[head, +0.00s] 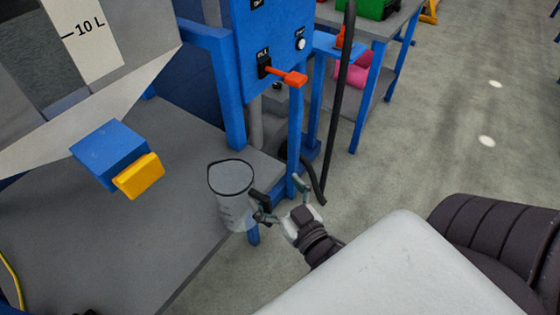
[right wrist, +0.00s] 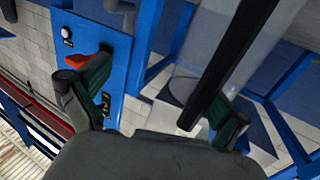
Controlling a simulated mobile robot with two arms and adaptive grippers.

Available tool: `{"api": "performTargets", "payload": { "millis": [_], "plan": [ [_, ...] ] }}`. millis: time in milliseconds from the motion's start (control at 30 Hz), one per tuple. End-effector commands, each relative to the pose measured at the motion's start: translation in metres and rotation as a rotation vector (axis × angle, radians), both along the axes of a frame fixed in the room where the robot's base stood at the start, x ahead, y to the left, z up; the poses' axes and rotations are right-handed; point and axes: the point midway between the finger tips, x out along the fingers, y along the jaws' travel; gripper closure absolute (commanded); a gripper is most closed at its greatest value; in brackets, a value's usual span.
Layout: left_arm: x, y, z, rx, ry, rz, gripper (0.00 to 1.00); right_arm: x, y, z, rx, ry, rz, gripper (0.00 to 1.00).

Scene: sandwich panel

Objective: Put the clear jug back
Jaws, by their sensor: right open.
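The clear jug (head: 230,198), see-through with a dark rim, is upright at the right edge of the grey bench (head: 150,235). Its dark handle faces my right gripper (head: 279,196). The gripper is open just right of the jug, one finger close to the handle; I cannot tell whether they touch. In the right wrist view, the spread fingers of my right gripper (right wrist: 158,103) show with a black bar between them, nearer the right finger. I cannot tell whether that bar is the handle or the hose. My left gripper is not in view.
A tank with a 10 L mark (head: 95,30) and a blue valve with a yellow lever (head: 138,177) overhangs the bench. A blue control panel (head: 270,35) with an orange lever (head: 287,76) stands behind. A black hose (head: 340,100) hangs nearby. Floor at right is clear.

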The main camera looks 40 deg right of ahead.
Motion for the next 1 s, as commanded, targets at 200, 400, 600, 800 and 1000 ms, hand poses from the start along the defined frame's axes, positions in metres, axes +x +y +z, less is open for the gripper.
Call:
{"api": "performTargets", "payload": {
  "millis": [200,400,600,800,1000],
  "plan": [
    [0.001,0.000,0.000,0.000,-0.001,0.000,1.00,-0.023,0.001,0.000,0.002,0.001,-0.001,0.00],
    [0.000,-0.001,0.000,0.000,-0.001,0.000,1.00,-0.026,0.001,0.001,0.001,-0.002,0.000,0.00],
    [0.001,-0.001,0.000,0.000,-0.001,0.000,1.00,-0.025,0.001,0.000,0.001,-0.001,0.001,0.15],
    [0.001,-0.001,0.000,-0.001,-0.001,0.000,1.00,-0.025,0.001,0.000,0.001,-0.001,0.001,0.48],
    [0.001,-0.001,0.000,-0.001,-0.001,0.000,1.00,-0.025,0.001,0.000,0.001,-0.001,0.001,0.82]
  ]
}}
